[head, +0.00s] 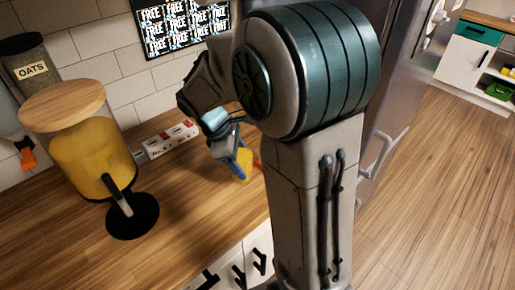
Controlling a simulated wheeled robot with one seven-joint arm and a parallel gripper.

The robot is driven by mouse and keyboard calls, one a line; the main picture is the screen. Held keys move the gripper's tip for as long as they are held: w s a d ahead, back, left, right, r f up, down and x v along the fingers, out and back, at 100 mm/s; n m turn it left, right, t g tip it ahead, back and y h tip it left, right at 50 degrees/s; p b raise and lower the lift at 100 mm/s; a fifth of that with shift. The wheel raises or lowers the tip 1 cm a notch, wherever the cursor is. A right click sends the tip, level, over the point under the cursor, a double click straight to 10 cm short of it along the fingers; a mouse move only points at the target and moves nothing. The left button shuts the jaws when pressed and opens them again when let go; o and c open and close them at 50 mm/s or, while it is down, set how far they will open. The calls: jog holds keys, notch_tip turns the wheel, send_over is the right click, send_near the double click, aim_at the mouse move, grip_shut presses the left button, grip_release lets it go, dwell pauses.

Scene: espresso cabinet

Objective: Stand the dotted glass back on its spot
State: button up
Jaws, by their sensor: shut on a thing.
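My gripper (234,155) is over the wooden counter, right of the centre-left of the head view, partly behind my own arm. It is shut on a small yellow thing (244,166) at its fingertips, low over the counter. I cannot tell whether this is the dotted glass, as dots are too small to make out and my arm hides part of it. No other dotted glass shows in this view, and no marked spot for it can be made out.
A dispenser (95,155) with yellow contents and a wooden lid stands on the left, its black round base (133,217) in front. A white and red box strip (167,138) lies by the tiled wall. An oats jar (32,70) is behind. The front-left counter (50,240) is clear.

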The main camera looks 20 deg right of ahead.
aim_at(230, 174)
jog(key=a+f, duration=0.1)
jog(key=w+a+f, duration=0.1)
jog(key=a, duration=0.1)
jog(key=shift+w, duration=0.1)
jog(key=shift+f+p, duration=0.4)
jog(key=shift+f, duration=1.55)
jog(key=shift+f, duration=0.15)
jog(key=o, duration=1.2)
